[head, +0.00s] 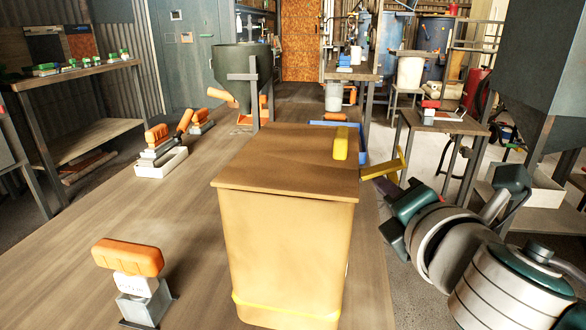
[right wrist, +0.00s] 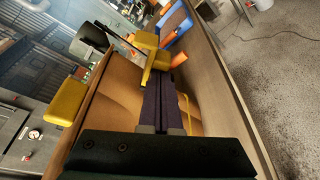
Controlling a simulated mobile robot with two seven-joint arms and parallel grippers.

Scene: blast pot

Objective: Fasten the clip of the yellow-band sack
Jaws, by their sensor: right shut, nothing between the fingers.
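The yellow-band sack (head: 285,235) is a tan, box-like bag standing on the bench, with a yellow band (head: 285,309) low around it. A yellow block (head: 340,143) sits on its flat top near the right rim; it also shows in the right wrist view (right wrist: 67,103). A yellow lever-like part (head: 386,167) sticks out beyond the sack's right upper edge; in the right wrist view this lever (right wrist: 148,62) is just ahead of my fingertips. My right gripper (head: 388,186) is shut and empty at the sack's right side. I cannot tell whether it touches the lever. My left gripper is not in view.
An orange-handled piece (head: 128,258) stands at the bench's front left. A white tray (head: 162,163) and a green hopper (head: 241,70) stand farther back. A blue tray (head: 363,155) lies behind the sack. Bare bench (head: 150,205) lies left of the sack.

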